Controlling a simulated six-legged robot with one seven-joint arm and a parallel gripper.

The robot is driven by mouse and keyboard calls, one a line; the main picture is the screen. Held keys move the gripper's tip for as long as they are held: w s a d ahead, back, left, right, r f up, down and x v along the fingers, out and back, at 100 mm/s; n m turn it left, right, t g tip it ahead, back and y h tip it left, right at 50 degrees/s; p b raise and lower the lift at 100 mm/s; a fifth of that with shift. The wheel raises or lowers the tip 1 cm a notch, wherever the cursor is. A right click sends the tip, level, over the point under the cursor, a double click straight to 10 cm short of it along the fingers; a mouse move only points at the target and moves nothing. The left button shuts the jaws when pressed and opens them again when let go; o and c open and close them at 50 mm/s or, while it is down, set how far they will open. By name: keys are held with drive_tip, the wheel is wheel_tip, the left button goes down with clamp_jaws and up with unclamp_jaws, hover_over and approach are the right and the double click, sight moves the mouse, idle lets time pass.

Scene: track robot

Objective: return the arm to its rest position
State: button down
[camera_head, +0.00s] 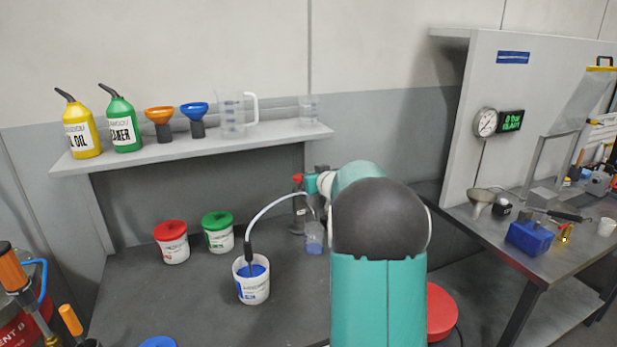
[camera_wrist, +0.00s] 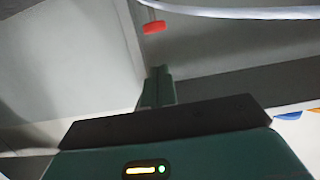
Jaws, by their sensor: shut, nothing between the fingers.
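My arm rises in the foreground of the head view, with its teal links and dark rounded joint covering the right part of the bench. The arm's far end is mostly hidden behind that joint. In the wrist view my gripper (camera_wrist: 157,75) points up the picture, its teal fingers together with nothing between them. A red piece (camera_wrist: 153,27) shows beyond the fingertips, apart from them. A pale hose (camera_wrist: 235,12) crosses the top of that view.
An open white tub (camera_head: 253,288) of blue liquid holds a dark nozzle on a curved white hose (camera_head: 270,205). Red-lidded (camera_head: 172,243) and green-lidded (camera_head: 218,232) tubs stand behind it. A clear bottle (camera_head: 314,238) stands beside my arm. A shelf (camera_head: 200,148) holds jugs and funnels.

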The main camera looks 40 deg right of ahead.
idle(0.4)
drive_tip(key=s+a+r+g, duration=0.1)
drive_tip(key=s+a+r, duration=0.1)
drive_tip(key=s+a, duration=0.35)
drive_tip(key=s+a+r+m+g+h, duration=0.1)
drive_tip(key=s+a+r, duration=0.1)
drive_tip(key=a, duration=0.6)
drive_tip(key=s+a+r+g, duration=0.2)
drive_tip(key=s+a+r, duration=0.1)
drive_tip(key=a, duration=0.4)
drive_tip(key=s+a+f+n+g+y, duration=0.2)
drive_tip(key=s+a+f, duration=0.3)
drive_tip(key=s+a, duration=0.5)
drive_tip(key=s+a+f+n+g+y, duration=0.2)
drive_tip(key=s+a+f, duration=0.3)
drive_tip(key=s+a, duration=0.6)
drive_tip(key=s+g+y, duration=0.1)
drive_tip(key=s, duration=0.2)
drive_tip(key=shift+s+a, duration=0.2)
drive_tip(key=shift+a, duration=0.05)
